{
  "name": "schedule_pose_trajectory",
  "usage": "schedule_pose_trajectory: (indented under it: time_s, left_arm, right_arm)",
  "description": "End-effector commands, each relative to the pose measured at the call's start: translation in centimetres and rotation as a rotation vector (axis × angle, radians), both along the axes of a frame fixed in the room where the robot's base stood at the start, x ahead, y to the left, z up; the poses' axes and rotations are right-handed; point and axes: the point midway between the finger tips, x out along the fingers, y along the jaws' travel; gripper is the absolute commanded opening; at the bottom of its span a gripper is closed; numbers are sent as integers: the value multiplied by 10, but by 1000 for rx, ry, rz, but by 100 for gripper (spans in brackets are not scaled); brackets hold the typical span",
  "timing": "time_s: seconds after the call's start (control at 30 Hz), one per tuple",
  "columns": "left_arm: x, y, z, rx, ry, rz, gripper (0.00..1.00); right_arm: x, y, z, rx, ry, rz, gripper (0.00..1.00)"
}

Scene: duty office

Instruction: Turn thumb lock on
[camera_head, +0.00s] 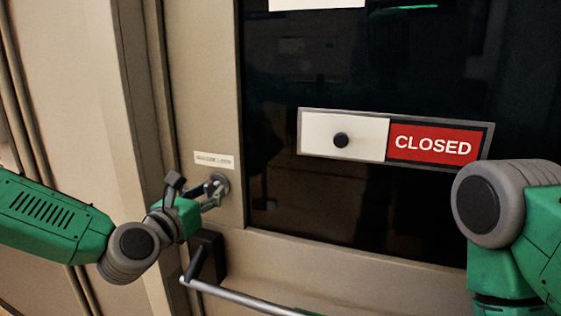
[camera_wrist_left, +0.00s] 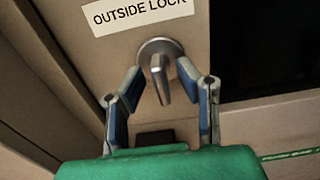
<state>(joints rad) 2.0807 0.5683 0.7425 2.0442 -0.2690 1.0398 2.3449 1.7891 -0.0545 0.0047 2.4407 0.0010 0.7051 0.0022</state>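The thumb lock (camera_wrist_left: 160,66) is a round metal plate with a protruding lever, on the door frame just below a label reading OUTSIDE LOCK (camera_wrist_left: 135,12). In the left wrist view its lever points down, tilted slightly. My left gripper (camera_wrist_left: 160,92) is open, with one finger on each side of the lever and a visible gap on both sides. In the head view the left gripper (camera_head: 212,192) is at the lock (camera_head: 219,184) and partly covers it. My right arm shows at the right edge; its gripper is out of view.
A dark glass pane carries a sliding sign (camera_head: 395,138) reading CLOSED, with a black knob. A metal push bar (camera_head: 240,297) with a dark bracket (camera_head: 207,256) sits below the lock. The door frame's vertical edges run beside my left arm.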

Motion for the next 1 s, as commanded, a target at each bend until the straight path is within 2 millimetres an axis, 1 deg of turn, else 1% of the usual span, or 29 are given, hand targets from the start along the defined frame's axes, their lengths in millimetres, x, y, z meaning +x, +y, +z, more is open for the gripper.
schedule_pose_trajectory:
  time_s: [0.07,0.1,0.17,0.2,0.37,0.43,0.6,0.73,0.83,1.0]
  left_arm:
    - [0,0,0,0,0,0,29]
    - [0,0,0,0,0,0,26]
    - [0,0,0,0,0,0,5]
    - [0,0,0,0,0,0,0]
    - [0,0,0,9,-3,1,0]
    - [0,0,0,60,-22,1,0]
    - [0,0,0,324,-119,1,0]
    - [0,0,0,478,-174,0,0]
    - [0,0,0,520,-189,1,0]
    - [0,0,0,521,-189,1,0]
  right_arm:
    - [0,0,0,0,0,0,42]
    - [0,0,0,0,0,0,42]
    - [0,0,0,0,0,0,42]
    - [0,0,0,0,0,0,42]
    - [0,0,0,0,0,0,42]
    - [0,0,-1,0,0,0,42]
    - [0,0,-3,0,0,0,42]
    - [0,0,-3,0,0,0,42]
    - [0,0,-3,0,0,0,42]
    - [0,0,-3,0,0,0,42]
